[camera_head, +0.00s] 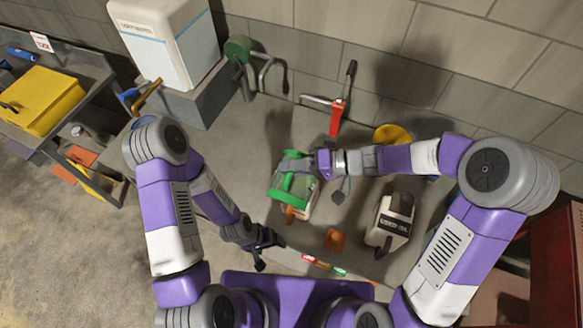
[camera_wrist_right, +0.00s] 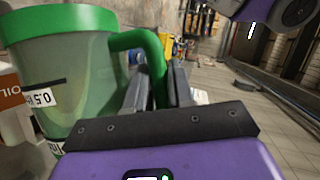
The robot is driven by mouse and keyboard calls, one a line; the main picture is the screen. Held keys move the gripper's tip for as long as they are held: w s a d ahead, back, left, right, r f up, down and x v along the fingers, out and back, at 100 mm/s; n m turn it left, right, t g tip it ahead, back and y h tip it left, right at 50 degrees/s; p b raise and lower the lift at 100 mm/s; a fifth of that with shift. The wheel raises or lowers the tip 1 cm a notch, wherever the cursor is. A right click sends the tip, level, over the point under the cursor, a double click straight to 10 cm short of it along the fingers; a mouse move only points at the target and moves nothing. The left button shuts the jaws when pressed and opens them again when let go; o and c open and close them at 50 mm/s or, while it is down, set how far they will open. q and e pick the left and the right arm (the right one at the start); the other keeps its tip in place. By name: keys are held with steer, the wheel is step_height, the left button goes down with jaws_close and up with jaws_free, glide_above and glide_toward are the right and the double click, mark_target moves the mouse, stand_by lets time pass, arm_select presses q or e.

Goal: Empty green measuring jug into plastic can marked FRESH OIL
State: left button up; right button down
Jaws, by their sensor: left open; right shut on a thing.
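The green measuring jug (camera_head: 290,192) has a green rim and handle and clear walls. My right gripper (camera_head: 312,163) is shut on its handle, which also shows in the right wrist view (camera_wrist_right: 150,50). There the jug (camera_wrist_right: 70,80) looks close to upright, with scale marks; how much it holds is unclear. A pale can (camera_head: 309,208) with an orange part shows partly behind the jug. My left gripper (camera_head: 262,250) is open and empty at the near bench edge.
A white can (camera_head: 393,222) with a dark top, apparently marked USED OIL, stands to the right. An orange item (camera_head: 335,239) and small coloured items (camera_head: 322,264) lie near the front edge. A red-handled tool (camera_head: 338,117) and yellow round item (camera_head: 393,134) are behind.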

mark_target(299, 157)
steer(key=shift+w+d+m+g+y, duration=0.15)
steer(key=shift+w+m, duration=0.15)
steer(key=shift+w, duration=0.2)
steer(key=shift+w+d+m+g+y, duration=0.15)
steer(key=shift+w+m, duration=0.15)
steer(key=shift+w, duration=0.2)
stand_by(1.2)
steer(key=shift+w+d+f+m+g+y, duration=0.2)
steer(key=shift+w+m, duration=0.1)
steer(key=shift+w, duration=0.25)
steer(key=shift+w+d+f+m+g+y, duration=0.15)
steer(key=shift+w+m, duration=0.15)
steer(key=shift+w, duration=0.2)
stand_by(1.3)
